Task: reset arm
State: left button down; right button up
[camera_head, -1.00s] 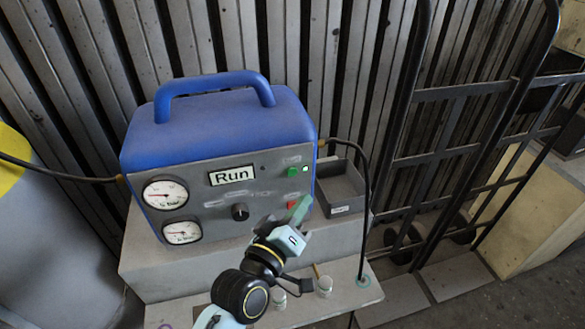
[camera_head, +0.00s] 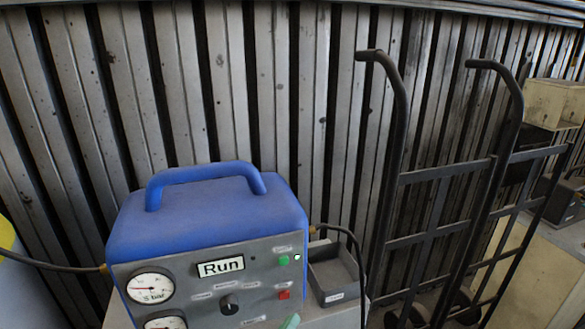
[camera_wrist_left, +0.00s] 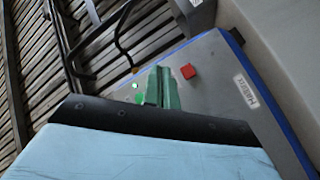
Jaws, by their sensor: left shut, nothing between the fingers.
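The blower housing is a blue-topped unit (camera_head: 205,215) with a grey front panel, a display reading "Run" and two round gauges. A green button (camera_head: 283,261) and a red button (camera_head: 284,295) sit on the panel's right side, with a lit lamp beside the green one. Only a pale green tip of my left gripper (camera_head: 291,322) shows at the bottom edge, below the red button. In the left wrist view my gripper's green fingers (camera_wrist_left: 163,88) are together and empty, in front of the panel near the red button (camera_wrist_left: 188,71). My right gripper is not in view.
A grey open bin (camera_head: 335,275) stands right of the unit, with a dark cable (camera_head: 350,236) arching over it. A black hand truck (camera_head: 390,190) stands further right. A corrugated metal wall (camera_head: 290,110) rises behind.

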pick_arm(q)
jog(key=s+a+f+m+g+y, duration=0.1)
jog(key=s+a+f+g, duration=0.2)
jog(key=f, duration=0.7)
jog(key=s+a+f+m+g+y, duration=0.1)
jog(key=s+a+f+y, duration=0.3)
jog(key=f, duration=0.6)
jog(key=s+a+f+m+g+h, duration=0.1)
jog(key=s+a+f+g, duration=0.3)
jog(key=f, duration=0.6)
jog(key=s+a+f+m+g+y, duration=0.1)
jog(key=s+a+f, duration=0.3)
jog(key=s, duration=0.6)
jog(key=s+a+f+m+g+y, duration=0.1)
jog(key=s+a+f+g, duration=0.2)
jog(key=s+f, duration=0.4)
jog(key=s+a+f+m+g+y+b, duration=0.1)
jog(key=s+a+f, duration=0.4)
jog(key=s, duration=0.8)
jog(key=shift+s+a+f+g+y, duration=0.3)
jog(key=shift+a+g+y, duration=0.1)
jog(key=shift+a+g, duration=0.15)
